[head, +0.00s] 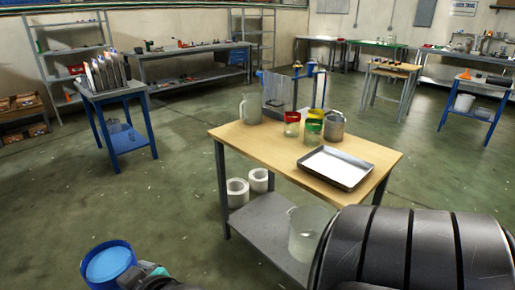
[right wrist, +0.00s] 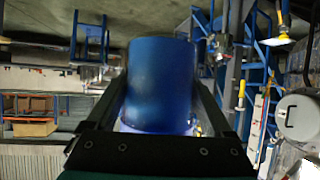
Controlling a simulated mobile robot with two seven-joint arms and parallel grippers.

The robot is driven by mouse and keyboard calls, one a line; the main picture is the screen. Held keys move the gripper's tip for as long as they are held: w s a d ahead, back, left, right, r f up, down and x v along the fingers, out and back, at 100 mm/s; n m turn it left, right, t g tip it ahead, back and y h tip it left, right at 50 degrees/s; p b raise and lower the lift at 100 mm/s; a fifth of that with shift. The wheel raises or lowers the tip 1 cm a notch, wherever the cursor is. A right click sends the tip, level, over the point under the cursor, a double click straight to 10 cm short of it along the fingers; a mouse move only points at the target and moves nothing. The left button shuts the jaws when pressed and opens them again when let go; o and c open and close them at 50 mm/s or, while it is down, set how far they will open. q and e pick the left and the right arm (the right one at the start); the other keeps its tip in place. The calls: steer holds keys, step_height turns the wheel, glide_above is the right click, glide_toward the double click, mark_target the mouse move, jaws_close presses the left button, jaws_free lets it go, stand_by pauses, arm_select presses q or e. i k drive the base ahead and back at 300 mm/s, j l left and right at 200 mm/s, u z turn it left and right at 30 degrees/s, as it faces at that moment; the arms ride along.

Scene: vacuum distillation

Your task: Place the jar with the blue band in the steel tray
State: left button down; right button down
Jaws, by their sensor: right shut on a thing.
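The jar with the blue band (head: 108,264) is at the bottom left of the head view, low in front of the table and apart from it. My right gripper (head: 143,274) is shut on it. In the right wrist view the blue jar (right wrist: 160,82) fills the space between the two dark fingers of my right gripper (right wrist: 160,105). The steel tray (head: 336,167) lies on the front right part of the wooden table top, and it looks empty. My left gripper is not in view.
On the wooden table (head: 255,144) stand a glass jug (head: 251,108), a red-banded jar (head: 292,124), jars with green and yellow (head: 313,129) and a grey mug (head: 335,126), behind the tray. White rolls (head: 238,192) and a clear bucket (head: 308,235) stand on its lower shelf.

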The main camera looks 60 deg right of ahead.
mark_target(334, 168)
steer(key=l+z, duration=0.3)
steer(key=l, duration=0.55)
steer(key=l+z, duration=0.35)
steer(key=l, duration=0.55)
